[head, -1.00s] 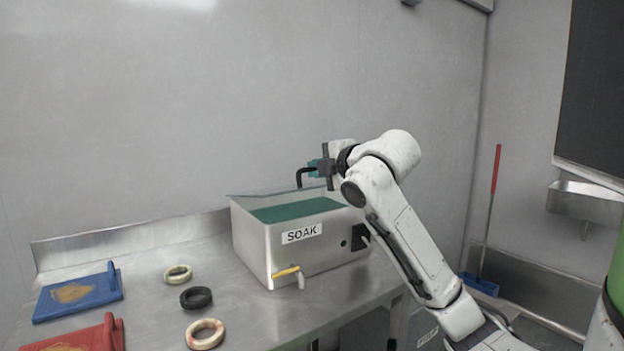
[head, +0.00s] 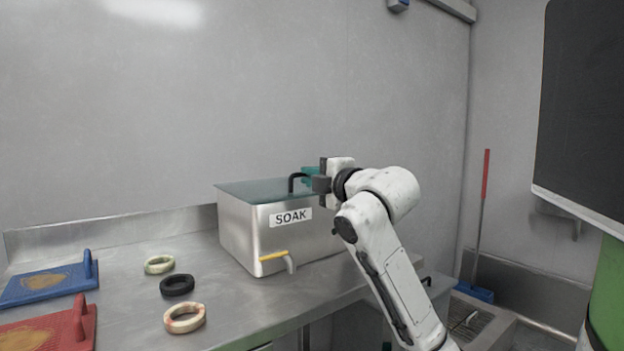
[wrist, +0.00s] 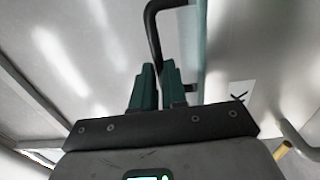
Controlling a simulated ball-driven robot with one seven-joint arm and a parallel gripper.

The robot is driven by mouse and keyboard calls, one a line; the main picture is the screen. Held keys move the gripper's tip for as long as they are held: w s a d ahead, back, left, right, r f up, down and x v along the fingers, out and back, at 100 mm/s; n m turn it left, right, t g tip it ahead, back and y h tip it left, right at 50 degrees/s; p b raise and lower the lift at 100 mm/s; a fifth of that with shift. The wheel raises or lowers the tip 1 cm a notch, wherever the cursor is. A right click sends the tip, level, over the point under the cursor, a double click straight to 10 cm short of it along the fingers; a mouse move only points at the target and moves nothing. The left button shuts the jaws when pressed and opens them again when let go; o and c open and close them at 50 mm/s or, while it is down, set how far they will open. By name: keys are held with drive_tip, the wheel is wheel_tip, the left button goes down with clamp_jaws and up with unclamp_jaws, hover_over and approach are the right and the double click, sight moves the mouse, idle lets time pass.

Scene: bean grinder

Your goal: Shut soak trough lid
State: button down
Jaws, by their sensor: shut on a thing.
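The soak trough (head: 238,232) is a steel box with a SOAK label, standing on the steel counter against the wall. Its lid (head: 250,190) is a flat greenish sheet that lies over the trough's top, level or nearly so; I cannot tell whether its edge touches the rim all round. A black bent handle (head: 291,182) rises from the lid's front. My gripper (head: 306,178) is at the handle, shut on it. In the wrist view, the green fingers (wrist: 158,85) are close together beside the handle's black bar (wrist: 153,35); their exact contact is hidden.
A yellow-handled tap (head: 274,256) sticks out from the trough's front. Several things lie to the left: a green ring (head: 159,264), a black ring (head: 177,285), a mottled ring (head: 185,318), blue (head: 45,284) and red (head: 50,332) paddles. A red-handled broom (head: 482,230) stands at right.

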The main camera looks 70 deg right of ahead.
drive_tip(key=shift+w+f, duration=0.1)
drive_tip(key=shift+f, duration=0.2)
drive_tip(key=c, duration=1.2)
unclamp_jaws()
drive_tip(key=shift+o, duration=0.2)
drive_tip(key=shift+r, duration=0.1)
drive_tip(key=shift+s+a, duration=0.2)
drive_tip(key=shift+s, duration=0.1)
drive_tip(key=b+v, duration=0.4)
drive_tip(key=v, duration=0.6)
drive_tip(key=shift+b, duration=0.4)
drive_tip(key=shift+a, duration=0.1)
